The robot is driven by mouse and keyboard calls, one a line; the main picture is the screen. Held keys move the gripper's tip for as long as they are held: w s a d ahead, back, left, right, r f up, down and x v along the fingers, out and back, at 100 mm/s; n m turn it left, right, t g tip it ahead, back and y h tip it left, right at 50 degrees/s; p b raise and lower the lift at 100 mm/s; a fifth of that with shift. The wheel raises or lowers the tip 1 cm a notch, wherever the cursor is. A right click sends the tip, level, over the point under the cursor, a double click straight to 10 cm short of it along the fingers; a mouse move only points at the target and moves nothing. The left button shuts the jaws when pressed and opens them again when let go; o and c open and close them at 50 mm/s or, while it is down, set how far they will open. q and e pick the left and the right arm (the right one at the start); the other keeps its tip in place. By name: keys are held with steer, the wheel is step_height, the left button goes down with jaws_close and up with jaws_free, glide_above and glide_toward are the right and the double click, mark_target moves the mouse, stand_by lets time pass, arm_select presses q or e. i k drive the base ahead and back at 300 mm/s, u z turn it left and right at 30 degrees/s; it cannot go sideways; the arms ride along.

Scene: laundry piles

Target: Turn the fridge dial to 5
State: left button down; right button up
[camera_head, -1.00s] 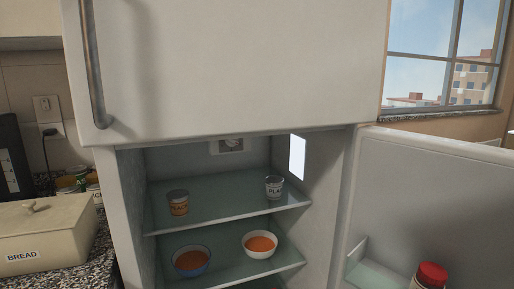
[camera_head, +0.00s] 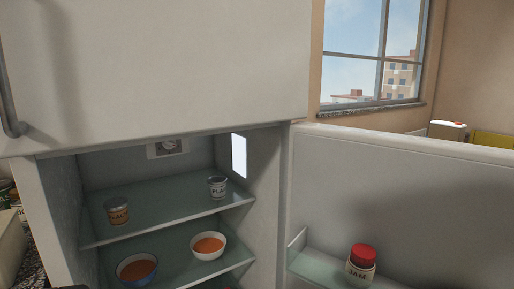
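The fridge dial (camera_head: 168,147) is on a small pale panel at the back wall of the open lower compartment, near its top. It is too small to read its setting. The fridge's upper door (camera_head: 160,70) is shut, and its lower door (camera_head: 410,200) stands open to the right.
The upper glass shelf (camera_head: 165,215) holds an orange-labelled jar (camera_head: 117,211) and a white jar (camera_head: 217,187). Below are a blue bowl (camera_head: 136,270) and a white bowl (camera_head: 208,246) with orange contents. A red-lidded jam jar (camera_head: 361,264) stands in the door shelf.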

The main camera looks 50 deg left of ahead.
mark_target(168, 145)
steer(key=z, duration=0.3)
steer(key=k, duration=1.2)
steer(key=u, duration=1.8)
steer(key=i, duration=0.45)
